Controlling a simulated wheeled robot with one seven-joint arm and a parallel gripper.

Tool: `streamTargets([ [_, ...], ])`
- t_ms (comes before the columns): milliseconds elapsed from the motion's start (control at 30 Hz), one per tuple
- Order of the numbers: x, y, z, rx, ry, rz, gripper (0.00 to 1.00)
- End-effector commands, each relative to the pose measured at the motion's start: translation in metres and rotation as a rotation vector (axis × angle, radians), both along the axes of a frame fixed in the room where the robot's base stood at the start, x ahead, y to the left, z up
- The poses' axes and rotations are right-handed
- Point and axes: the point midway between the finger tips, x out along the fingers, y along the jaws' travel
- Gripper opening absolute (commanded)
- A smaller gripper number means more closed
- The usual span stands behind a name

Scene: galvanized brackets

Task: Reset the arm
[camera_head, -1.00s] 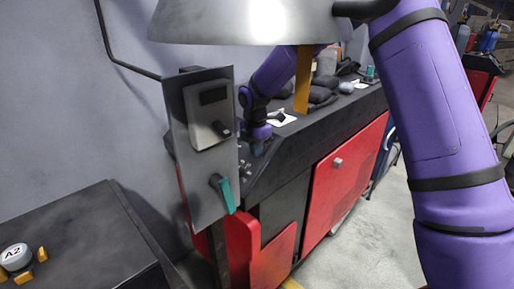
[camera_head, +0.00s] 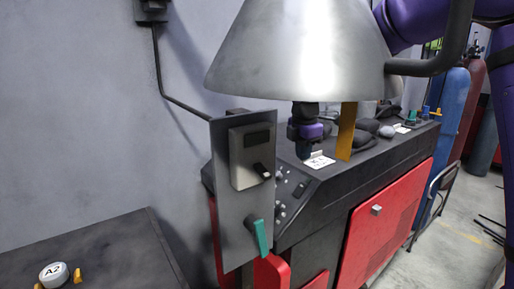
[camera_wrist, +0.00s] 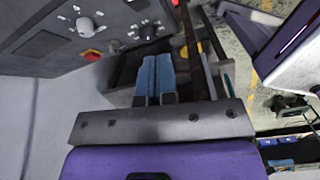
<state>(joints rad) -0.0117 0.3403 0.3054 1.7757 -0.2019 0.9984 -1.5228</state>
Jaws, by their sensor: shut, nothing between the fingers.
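My gripper (camera_wrist: 154,80) shows in the wrist view with its two blue fingers side by side, shut and empty. In the head view my purple wrist and gripper (camera_head: 305,145) hang below a large metal cone-shaped hood, beside the dark bench. The hood (camera_head: 300,50) hides most of my forearm. A purple link of my arm shows at the top right. In the wrist view a dark panel with knobs (camera_wrist: 95,30) is at the upper left, apart from the fingers.
A metal plate with a grey box and green lever (camera_head: 258,237) stands left of the bench (camera_head: 350,190). A yellow strip (camera_head: 346,130) hangs by the hood. A dark table (camera_head: 100,245) holds an A2-labelled item (camera_head: 54,274).

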Motion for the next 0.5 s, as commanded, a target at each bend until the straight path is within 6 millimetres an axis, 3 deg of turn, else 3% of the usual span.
streamTargets([
  [33, -0.013, -0.008, 0.016, -0.001, -0.025, -0.067, 0.00],
  [200, -0.055, -0.031, 0.053, 0.016, -0.094, -0.316, 0.00],
  [500, -0.136, -0.068, 0.098, 0.091, -0.208, -0.746, 0.00],
])
